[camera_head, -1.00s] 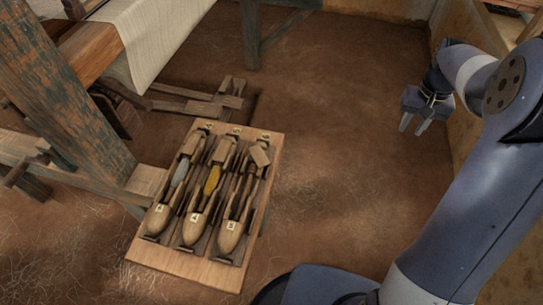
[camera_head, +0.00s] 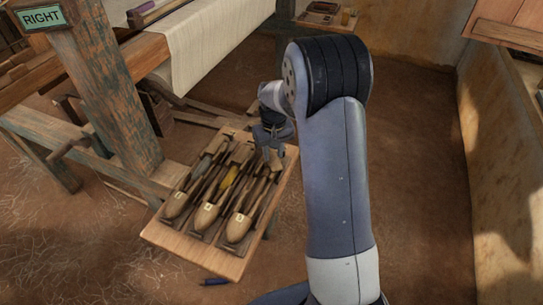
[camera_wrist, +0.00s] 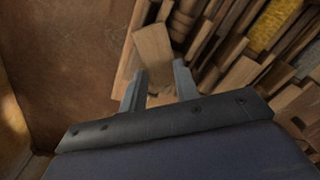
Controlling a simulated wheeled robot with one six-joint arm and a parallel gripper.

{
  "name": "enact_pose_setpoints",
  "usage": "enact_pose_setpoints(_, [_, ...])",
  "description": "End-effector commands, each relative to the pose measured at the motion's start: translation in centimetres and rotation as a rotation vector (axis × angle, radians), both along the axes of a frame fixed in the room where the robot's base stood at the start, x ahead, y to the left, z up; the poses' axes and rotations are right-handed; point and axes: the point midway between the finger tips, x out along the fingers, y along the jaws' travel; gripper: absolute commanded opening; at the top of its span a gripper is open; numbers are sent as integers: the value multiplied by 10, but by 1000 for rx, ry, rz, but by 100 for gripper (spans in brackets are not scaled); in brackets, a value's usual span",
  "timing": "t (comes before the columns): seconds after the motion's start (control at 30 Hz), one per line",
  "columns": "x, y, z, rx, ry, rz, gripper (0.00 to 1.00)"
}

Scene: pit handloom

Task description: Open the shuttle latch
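A wooden tray (camera_head: 190,246) holds three wooden boat shuttles side by side: a left one (camera_head: 174,205) with grey yarn, a middle one (camera_head: 206,214) with yellow yarn, and a right one (camera_head: 238,228) labelled 3 with no yarn seen. My gripper (camera_head: 270,152) is over the far end of the right shuttle and hides that end in the head view. In the wrist view my gripper (camera_wrist: 158,68) has its two fingers apart. A flat wooden block (camera_wrist: 153,45), apparently the right shuttle's latch, shows between and beyond the fingertips. I cannot tell whether they touch it.
The loom post (camera_head: 100,90) with a RIGHT sign (camera_head: 42,17) stands left of the tray, and cream cloth (camera_head: 215,40) hangs behind. The floor at right is clear up to a wall (camera_head: 495,150).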

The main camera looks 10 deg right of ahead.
Motion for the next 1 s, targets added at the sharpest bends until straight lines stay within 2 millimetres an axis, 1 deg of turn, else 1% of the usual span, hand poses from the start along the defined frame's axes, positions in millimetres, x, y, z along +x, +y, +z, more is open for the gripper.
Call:
enact_pose_setpoints(0.03, [0,0,-7,0,2,0,29])
enact_pose_setpoints(0.2, [0,0,-17,0,0,0,29])
enact_pose_setpoints(0.47, [0,0,-19,0,-1,0,29])
enact_pose_setpoints(0.57, [0,0,-19,0,-1,0,23])
enact_pose_setpoints(0.83, [0,0,-18,0,-1,0,1])
enact_pose_setpoints(1.0, [0,0,-18,0,-1,0,0])
